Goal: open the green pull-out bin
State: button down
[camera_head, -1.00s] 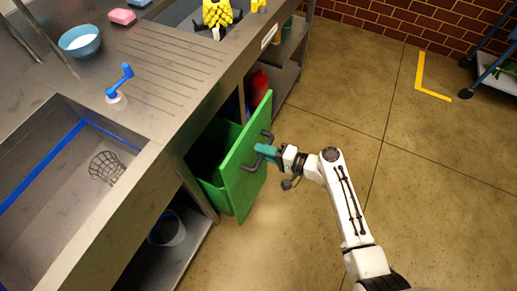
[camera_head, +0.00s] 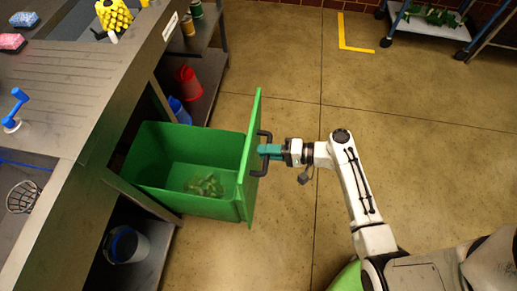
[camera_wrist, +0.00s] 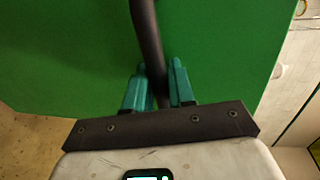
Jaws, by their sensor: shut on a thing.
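The green pull-out bin (camera_head: 150,155) stands well out from under the counter in the head view, its inside open to view with some green leafy scraps (camera_head: 206,187) on the bottom. Its green front panel (camera_head: 250,160) carries a dark bar handle (camera_head: 264,153). My gripper (camera_head: 268,151) is shut on the handle from the right, outside the panel. In the wrist view the teal fingers (camera_wrist: 160,88) stand on either side of the dark handle (camera_wrist: 147,40), with the green panel behind it.
The metal counter (camera_head: 80,105) runs along the left. Under it are a red container (camera_head: 188,82), a blue bottle (camera_head: 179,110) and a grey bucket (camera_head: 127,245). A wheeled cart (camera_head: 430,22) stands at the far right.

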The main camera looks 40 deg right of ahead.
jog(key=shift+s, duration=0.1)
jog(key=c, duration=1.1)
grip_release()
jog(key=shift+d, duration=0.1)
jog(key=v, duration=1)
jog(key=shift+s+d, duration=0.15)
jog(key=shift+s, duration=0.15)
